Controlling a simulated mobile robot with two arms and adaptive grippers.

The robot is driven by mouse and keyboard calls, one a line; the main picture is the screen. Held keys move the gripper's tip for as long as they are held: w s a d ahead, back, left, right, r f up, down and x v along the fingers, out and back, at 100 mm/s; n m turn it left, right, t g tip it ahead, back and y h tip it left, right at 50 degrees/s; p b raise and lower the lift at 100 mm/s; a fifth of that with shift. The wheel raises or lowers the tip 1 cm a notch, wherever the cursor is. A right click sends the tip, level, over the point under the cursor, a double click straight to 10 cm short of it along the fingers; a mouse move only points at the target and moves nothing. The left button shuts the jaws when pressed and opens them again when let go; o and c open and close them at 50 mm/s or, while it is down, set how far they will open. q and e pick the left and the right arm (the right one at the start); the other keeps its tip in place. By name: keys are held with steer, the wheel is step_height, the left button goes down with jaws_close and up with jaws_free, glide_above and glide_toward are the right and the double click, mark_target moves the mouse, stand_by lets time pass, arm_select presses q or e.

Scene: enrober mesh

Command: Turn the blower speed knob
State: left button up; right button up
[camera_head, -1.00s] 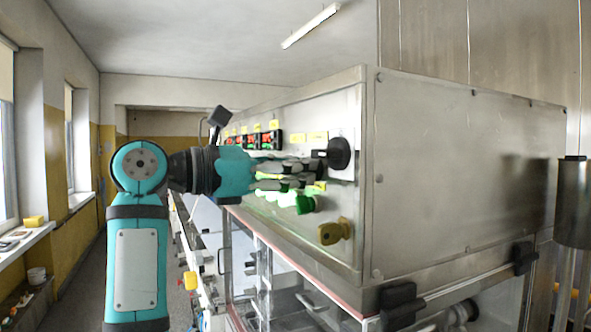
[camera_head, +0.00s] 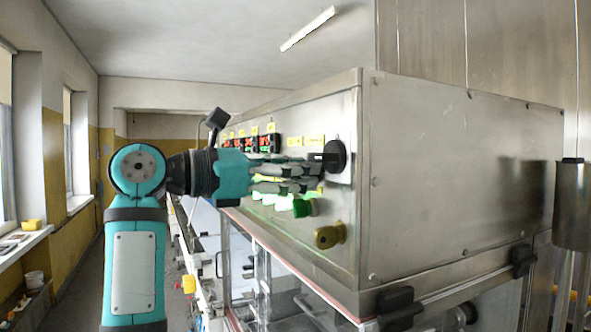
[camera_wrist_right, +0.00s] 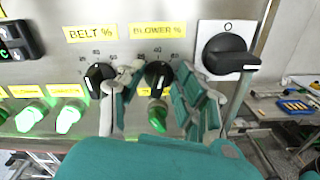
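The blower speed knob (camera_wrist_right: 158,75) is a black round knob with a pointer, under the yellow BLOWER % label (camera_wrist_right: 157,30) in the right wrist view. My right gripper (camera_wrist_right: 157,84) is in front of the panel, with one grey-and-teal finger on each side of this knob. The fingers are apart; narrow gaps seem to show beside the knob, and firm contact cannot be made out. In the head view my right gripper (camera_head: 312,172) reaches the panel from the left, and its fingers hide the blower knob. My left gripper is not in view.
The black belt knob (camera_wrist_right: 98,78) sits close beside the left finger. A large black rotary switch (camera_wrist_right: 228,54) is right of the fingers. Green lit switches (camera_wrist_right: 70,115) line the row below. A yellowish key switch (camera_head: 328,236) sits low on the steel cabinet (camera_head: 460,180).

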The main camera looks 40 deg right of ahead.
steer(key=v, duration=1.2)
